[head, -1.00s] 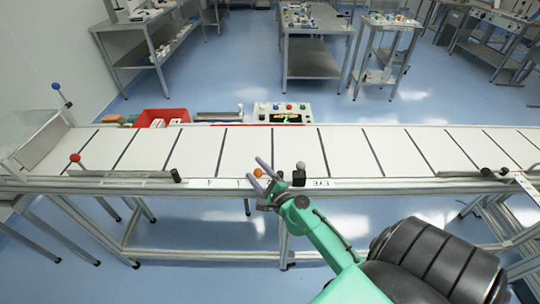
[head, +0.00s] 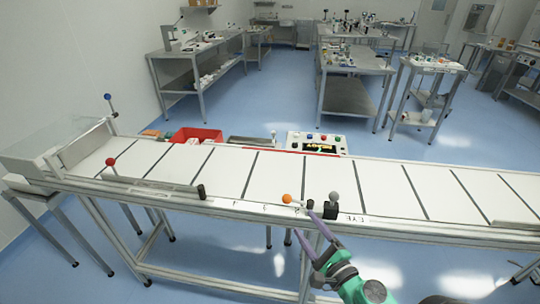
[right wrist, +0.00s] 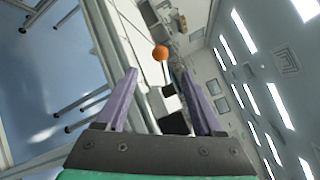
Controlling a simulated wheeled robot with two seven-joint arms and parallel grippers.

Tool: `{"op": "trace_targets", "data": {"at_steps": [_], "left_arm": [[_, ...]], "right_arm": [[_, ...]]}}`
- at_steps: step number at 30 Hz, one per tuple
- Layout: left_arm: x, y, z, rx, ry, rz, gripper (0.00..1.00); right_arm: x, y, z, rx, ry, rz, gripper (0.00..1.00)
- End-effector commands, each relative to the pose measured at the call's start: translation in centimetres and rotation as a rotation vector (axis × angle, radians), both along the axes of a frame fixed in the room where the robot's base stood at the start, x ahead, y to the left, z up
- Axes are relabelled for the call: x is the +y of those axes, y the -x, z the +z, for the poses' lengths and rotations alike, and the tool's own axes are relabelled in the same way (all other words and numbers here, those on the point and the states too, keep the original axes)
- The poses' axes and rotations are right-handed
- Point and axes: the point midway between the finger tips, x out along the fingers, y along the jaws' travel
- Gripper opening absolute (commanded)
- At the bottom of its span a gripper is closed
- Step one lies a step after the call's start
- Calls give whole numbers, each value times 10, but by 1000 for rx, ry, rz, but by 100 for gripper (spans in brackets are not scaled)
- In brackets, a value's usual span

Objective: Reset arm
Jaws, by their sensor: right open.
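My right gripper (head: 311,223), with purple fingers on a green arm, is at the near edge of the conveyor (head: 266,180). It is open, and nothing sits between its fingers. An orange ball knob (head: 287,198) is on the conveyor's near rail, just left of the fingertips. In the right wrist view the orange knob (right wrist: 160,52) shows beyond the gap between the fingers (right wrist: 160,85). A grey ball knob (head: 333,196) on a black block stands just right of the fingertips. My left gripper is not in view.
A red-knobbed lever (head: 111,162) and a blue-knobbed lever (head: 108,97) stand at the conveyor's left end. Behind the belt are a red bin (head: 196,136) and a control box (head: 317,142) with coloured buttons. The belt top is clear. Workbenches stand farther back.

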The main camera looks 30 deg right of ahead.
Motion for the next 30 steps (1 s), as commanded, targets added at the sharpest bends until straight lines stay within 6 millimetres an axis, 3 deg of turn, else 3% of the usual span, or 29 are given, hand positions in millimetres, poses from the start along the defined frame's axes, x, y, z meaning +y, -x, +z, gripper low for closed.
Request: {"op": "trace_targets", "data": {"at_steps": [5, 7, 8, 10, 14, 15, 17, 18, 21, 25, 27, 30], "left_arm": [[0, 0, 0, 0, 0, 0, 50], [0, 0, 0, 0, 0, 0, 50], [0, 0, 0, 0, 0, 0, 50], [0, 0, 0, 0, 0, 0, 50], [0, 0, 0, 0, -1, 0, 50], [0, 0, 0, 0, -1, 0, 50], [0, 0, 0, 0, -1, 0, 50], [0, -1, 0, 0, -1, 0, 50], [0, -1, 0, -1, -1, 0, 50], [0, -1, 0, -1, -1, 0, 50], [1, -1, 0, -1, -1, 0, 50], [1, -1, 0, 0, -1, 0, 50]], "right_arm": [[0, 0, -6, 11, 12, 0, 69], [-2, 1, -29, 58, 59, 1, 69], [-3, 2, -45, 89, 93, 5, 69], [-2, 7, -97, 199, 211, 29, 69], [12, 36, -215, 451, 525, 175, 69], [18, 50, -250, 525, 634, 249, 69], [29, 75, -300, 629, 806, 387, 69], [37, 95, -332, 689, 928, 500, 69], [50, 156, -401, 796, 1260, 860, 69], [48, 229, -451, 796, 1629, 1353, 69], [41, 255, -462, 757, 1752, 1550, 69], [35, 273, -468, 718, 1834, 1697, 69]]}}
